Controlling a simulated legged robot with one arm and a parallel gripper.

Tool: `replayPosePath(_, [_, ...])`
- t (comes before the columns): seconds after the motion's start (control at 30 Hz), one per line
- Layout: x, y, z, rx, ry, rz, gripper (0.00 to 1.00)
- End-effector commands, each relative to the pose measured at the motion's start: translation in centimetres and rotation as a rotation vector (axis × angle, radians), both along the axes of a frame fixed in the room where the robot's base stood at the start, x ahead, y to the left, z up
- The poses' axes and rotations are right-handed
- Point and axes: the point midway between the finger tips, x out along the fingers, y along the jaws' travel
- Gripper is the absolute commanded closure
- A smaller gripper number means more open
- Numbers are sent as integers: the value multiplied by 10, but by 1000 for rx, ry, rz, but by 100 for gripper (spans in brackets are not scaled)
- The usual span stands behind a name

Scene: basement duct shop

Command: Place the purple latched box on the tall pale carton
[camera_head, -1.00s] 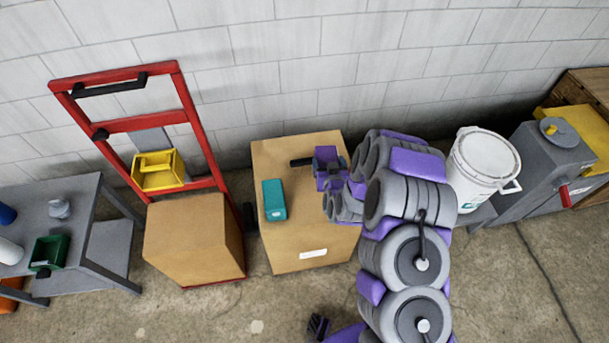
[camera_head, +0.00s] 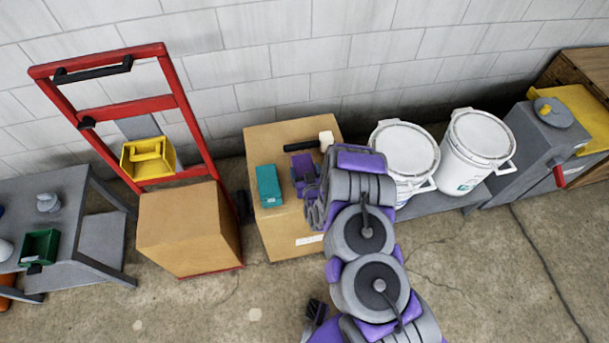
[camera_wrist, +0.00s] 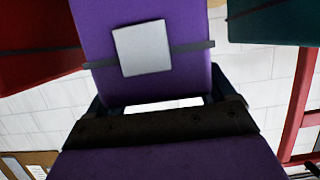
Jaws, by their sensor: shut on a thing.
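The tall pale carton (camera_head: 290,239) stands against the wall beside the hand truck. A teal box (camera_head: 269,186) stands on the left part of its top, and a mallet with a black handle and pale head (camera_head: 326,140) lies towards its back. My gripper (camera_head: 304,182) is over the carton top, just right of the teal box. It is shut on the purple latched box (camera_wrist: 185,25), which fills the upper middle of the wrist view, with a pale square plate and a dark band. In the head view, I cannot tell whether the box touches the carton.
A red hand truck (camera_head: 180,100) with a yellow bin (camera_head: 148,158) and a brown carton (camera_head: 185,230) stands at left. White buckets (camera_head: 478,140) stand on a low grey surface at right. A grey table (camera_head: 50,215) holds a green bin (camera_head: 39,247). Floor in front is clear.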

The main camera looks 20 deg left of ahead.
Motion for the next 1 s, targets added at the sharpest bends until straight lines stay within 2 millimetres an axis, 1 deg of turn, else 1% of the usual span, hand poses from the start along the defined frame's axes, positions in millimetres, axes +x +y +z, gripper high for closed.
replayPosePath(0.03, [0, -1, -11, -1, 1, 0, 84])
replayPosePath(0.13, [1, -1, -21, 1, -3, -1, 84])
replayPosePath(0.5, [1, 4, -25, -4, -4, 0, 84])
replayPosePath(0.53, [1, 3, -25, -3, -3, -1, 13])
replayPosePath(0.67, [1, 2, -24, -2, -3, -1, 1])
replayPosePath(1.0, [0, 0, -21, -1, -1, -2, 0])
